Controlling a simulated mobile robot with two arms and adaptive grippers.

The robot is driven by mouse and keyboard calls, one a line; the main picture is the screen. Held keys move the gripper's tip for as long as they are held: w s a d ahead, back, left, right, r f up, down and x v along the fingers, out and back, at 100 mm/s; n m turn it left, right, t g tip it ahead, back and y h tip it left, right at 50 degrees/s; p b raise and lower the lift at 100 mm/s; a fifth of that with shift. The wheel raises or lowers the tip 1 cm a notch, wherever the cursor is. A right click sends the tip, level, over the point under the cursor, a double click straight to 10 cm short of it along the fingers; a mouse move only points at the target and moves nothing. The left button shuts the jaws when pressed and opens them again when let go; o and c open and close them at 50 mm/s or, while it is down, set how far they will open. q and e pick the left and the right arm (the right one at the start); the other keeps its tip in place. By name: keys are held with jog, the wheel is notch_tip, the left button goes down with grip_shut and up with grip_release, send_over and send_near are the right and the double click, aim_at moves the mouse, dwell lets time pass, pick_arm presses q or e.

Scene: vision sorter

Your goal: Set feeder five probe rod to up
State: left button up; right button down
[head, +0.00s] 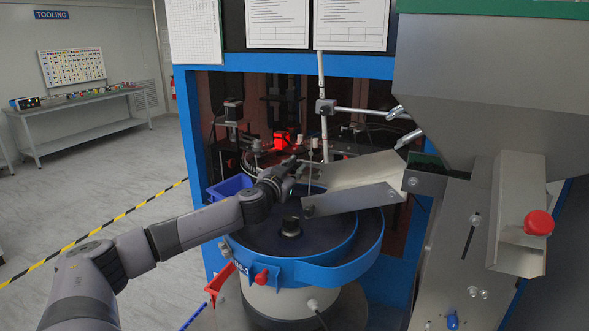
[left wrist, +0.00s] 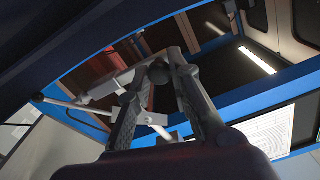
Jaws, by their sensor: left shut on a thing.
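The feeder is a blue round bowl (head: 344,273) with a dark inside and a black centre knob, below the middle of the head view. My left arm reaches over it from the left. My left gripper (head: 296,164) is above the bowl's far side, by the left end of the metal chute. In the left wrist view, my left gripper (left wrist: 157,66) has its two fingers closed around a dark round knob (left wrist: 158,73), apparently the end of the probe rod. A thin rod with a small dark tip (head: 308,210) shows below the gripper; whether it joins the knob is hidden. My right gripper is not seen.
A metal chute (head: 365,180) slopes over the bowl from the right, close to my gripper. A large grey hopper (head: 490,85) stands at right. A blue bin (head: 229,187) is behind my forearm. A blue-framed cabinet with a red-lit device (head: 282,140) stands behind.

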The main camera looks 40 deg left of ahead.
pick_arm(q)
grip_shut()
notch_tip(320, 180, up, 12)
jog(key=a+p, duration=0.1)
jog(key=p, duration=0.6)
jog(key=shift+s+a, duration=0.15)
jog(key=shift+s, duration=0.05)
jog(key=shift+o, duration=2.4)
grip_release()
jog(key=o, duration=0.4)
jog(key=shift+f, duration=0.25)
